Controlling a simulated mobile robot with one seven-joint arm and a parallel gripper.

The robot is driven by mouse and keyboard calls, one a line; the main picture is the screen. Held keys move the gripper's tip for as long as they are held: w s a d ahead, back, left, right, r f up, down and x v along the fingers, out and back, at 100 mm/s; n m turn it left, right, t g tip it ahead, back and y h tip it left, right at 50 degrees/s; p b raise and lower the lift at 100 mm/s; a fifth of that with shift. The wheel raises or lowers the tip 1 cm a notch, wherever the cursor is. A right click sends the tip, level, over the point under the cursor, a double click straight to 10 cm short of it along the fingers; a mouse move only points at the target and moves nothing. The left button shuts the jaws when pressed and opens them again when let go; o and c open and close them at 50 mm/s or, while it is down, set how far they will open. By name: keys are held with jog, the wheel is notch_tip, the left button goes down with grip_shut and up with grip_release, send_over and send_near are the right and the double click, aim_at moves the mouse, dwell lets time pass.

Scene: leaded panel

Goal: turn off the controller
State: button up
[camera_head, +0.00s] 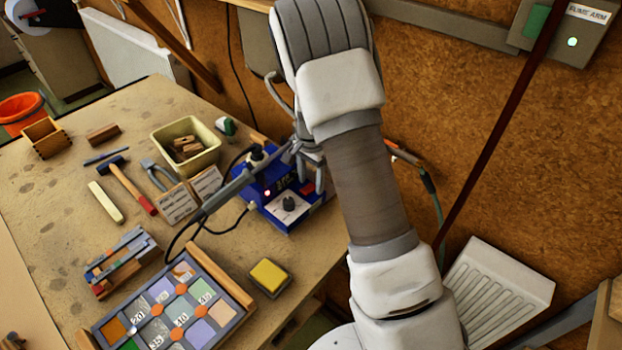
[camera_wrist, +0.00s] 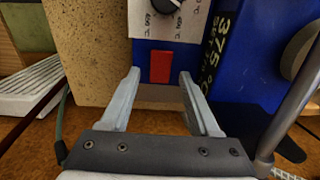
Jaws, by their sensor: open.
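The controller (camera_head: 272,178) is a blue box near the bench's right edge, with a small bright light (camera_head: 267,193) on it. Its pale plate carries a dark dial (camera_head: 289,203). In the wrist view the blue body (camera_wrist: 195,58) shows a red rectangular switch (camera_wrist: 161,67) below the white dial plate (camera_wrist: 180,25), and a "375" marking (camera_wrist: 222,35). My gripper (camera_wrist: 160,74) is open and empty, its fingertips on either side of the red switch in that view. Contact cannot be told. In the head view my gripper (camera_head: 308,175) hangs over the controller and partly hides it.
A yellow sponge (camera_head: 270,276) and the leaded panel (camera_head: 175,310) are in front.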

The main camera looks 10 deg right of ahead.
grip_shut()
dwell(0.3)
jog(key=shift+s+a+t+h, duration=0.15)
jog(key=shift+t+h, duration=0.15)
jog(key=shift+h, duration=0.2)
jog(key=shift+s+a+t+h, duration=0.1)
jog(key=shift+a+t+h, duration=0.05)
jog(key=shift+t+h, duration=0.45)
